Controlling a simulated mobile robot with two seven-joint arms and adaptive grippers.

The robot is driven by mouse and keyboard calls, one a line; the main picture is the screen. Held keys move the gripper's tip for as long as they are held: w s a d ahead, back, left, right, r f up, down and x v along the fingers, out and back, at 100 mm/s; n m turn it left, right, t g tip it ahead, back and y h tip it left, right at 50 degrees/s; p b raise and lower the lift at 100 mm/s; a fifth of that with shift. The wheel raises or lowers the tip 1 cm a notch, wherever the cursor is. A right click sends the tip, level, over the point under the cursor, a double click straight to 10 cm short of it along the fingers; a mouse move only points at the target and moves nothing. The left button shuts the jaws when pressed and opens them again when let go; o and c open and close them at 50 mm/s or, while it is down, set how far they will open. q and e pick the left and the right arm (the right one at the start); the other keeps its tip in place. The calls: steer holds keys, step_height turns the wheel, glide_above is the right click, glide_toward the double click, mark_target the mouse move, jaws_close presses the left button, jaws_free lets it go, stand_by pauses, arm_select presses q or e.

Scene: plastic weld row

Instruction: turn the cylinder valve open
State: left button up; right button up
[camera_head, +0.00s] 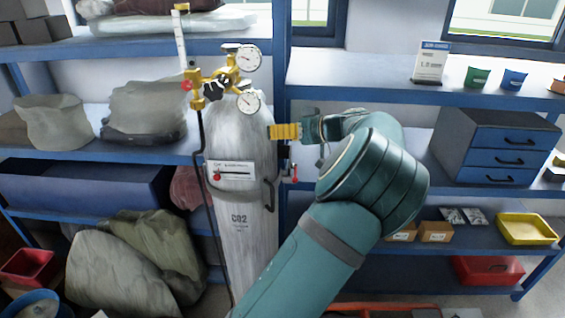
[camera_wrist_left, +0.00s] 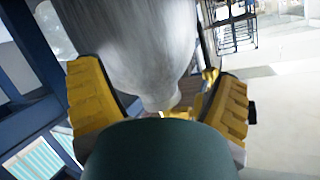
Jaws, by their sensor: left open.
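A tall grey CO2 cylinder (camera_head: 240,245) stands upright in the head view, with a brass regulator (camera_head: 197,76) on top. A small black knob (camera_head: 213,90), which looks like the valve handle, sits there beside the two round gauges (camera_head: 248,57). My left gripper (camera_head: 272,131) has yellow fingers pointing left at the cylinder's right shoulder, below and right of the knob. In the left wrist view its fingers (camera_wrist_left: 160,100) are apart, with the cylinder (camera_wrist_left: 135,45) seen between and beyond them. Some brass shows beside the right finger. I cannot tell whether they touch. My right gripper is out of view.
Blue shelves (camera_head: 340,74) stand behind the cylinder on both sides. A strap or bracket (camera_head: 269,195) with a red handle crosses the cylinder, and a black hose (camera_head: 205,200) hangs down its left side. Sacks (camera_head: 115,270) lie at lower left. A drawer unit (camera_head: 495,145) stands at right.

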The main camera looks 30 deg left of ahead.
arm_select(q)
step_height(320, 180, down, 7)
steer(key=m+h, duration=0.1)
steer(key=m, duration=0.1)
steer(key=shift+s+f+h, duration=0.15)
steer(key=shift+s+h, duration=0.15)
steer(key=shift+s, duration=0.1)
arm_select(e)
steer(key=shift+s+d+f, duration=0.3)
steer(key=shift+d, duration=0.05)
